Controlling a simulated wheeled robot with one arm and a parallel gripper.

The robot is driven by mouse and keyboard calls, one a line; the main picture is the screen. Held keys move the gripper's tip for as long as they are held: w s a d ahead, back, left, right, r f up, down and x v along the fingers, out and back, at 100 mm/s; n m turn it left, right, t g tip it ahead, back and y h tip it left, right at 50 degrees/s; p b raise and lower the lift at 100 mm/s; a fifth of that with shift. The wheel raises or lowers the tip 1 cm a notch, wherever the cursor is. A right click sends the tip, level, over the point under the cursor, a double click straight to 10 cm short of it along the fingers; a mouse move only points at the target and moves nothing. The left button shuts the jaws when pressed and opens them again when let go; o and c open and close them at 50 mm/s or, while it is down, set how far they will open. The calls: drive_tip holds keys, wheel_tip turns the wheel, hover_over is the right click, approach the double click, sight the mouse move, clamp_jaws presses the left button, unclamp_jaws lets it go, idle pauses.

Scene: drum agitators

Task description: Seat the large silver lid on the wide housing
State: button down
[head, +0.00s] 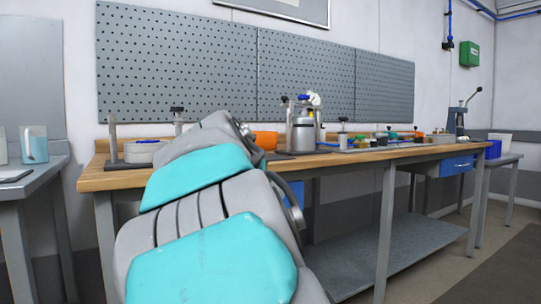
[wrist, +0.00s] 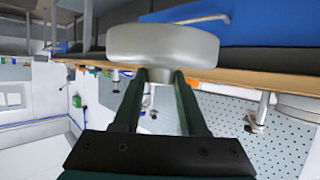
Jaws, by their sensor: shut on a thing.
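The large silver lid (wrist: 162,45) is a smooth, thick disc at the fingertips of my gripper (wrist: 160,76) in the wrist view. My gripper is shut on it, with one dark finger on each side below the disc. In the head view my arm hides the lid, and the gripper cannot be made out. A taller silver canister (head: 302,132) stands mid-bench. I cannot tell for sure which one is the wide housing. The lid is apart from both.
The wooden workbench (head: 118,180) runs along a pegboard wall (head: 180,65). An orange item (head: 266,140) lies near the canister, and several small parts and a press (head: 460,118) are further right. A grey side table (head: 30,178) is at left.

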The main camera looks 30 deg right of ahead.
drive_tip(key=w+a+f+n+t+y, duration=0.1)
drive_tip(key=a+f, duration=0.4)
drive_tip(key=f, duration=0.5)
drive_tip(key=w+a+f+n+t+y, duration=0.1)
drive_tip(key=w+a+f, duration=0.3)
drive_tip(key=f, duration=0.7)
drive_tip(key=w+a+f+n+y, duration=0.2)
drive_tip(key=a+f, duration=0.5)
drive_tip(key=f, duration=0.4)
drive_tip(key=shift+w+a+f+n+t+y, duration=0.15)
drive_tip(key=shift+w+a+n+t+y, duration=0.1)
drive_tip(key=shift+w+n+t+y, duration=0.2)
